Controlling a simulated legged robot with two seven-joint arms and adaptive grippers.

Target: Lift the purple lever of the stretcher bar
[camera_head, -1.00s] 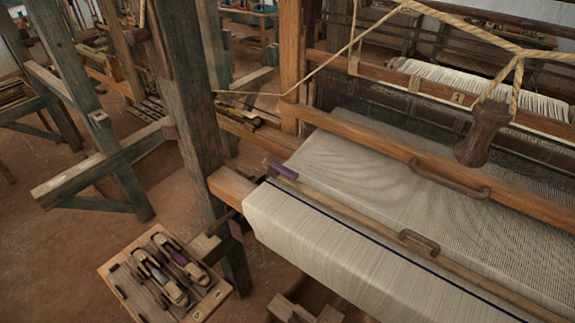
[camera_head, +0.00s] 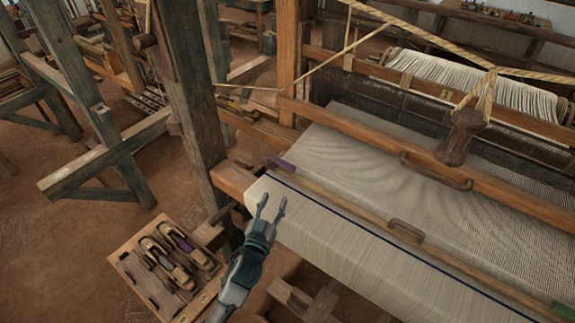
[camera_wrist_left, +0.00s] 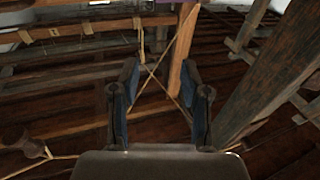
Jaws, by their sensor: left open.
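The purple lever (camera_head: 283,163) sits at the left end of the wooden stretcher bar (camera_head: 345,204), lying along the bar over the pale cloth (camera_head: 330,232). My left gripper (camera_head: 272,202) is in front of the lever, over the cloth's left front edge. Its two fingers are spread, empty and apart from the lever. In the left wrist view the open fingers (camera_wrist_left: 160,80) show with nothing between them. A sliver of purple shows at that view's top edge; I cannot tell if it is the lever. My right gripper is out of view.
A wooden tray (camera_head: 130,281) with shuttles stands at the lower left, close to my left arm. A thick loom post (camera_head: 187,100) rises left of the cloth. A wooden beam with a handle (camera_head: 435,172) crosses behind the bar. Ropes hang above.

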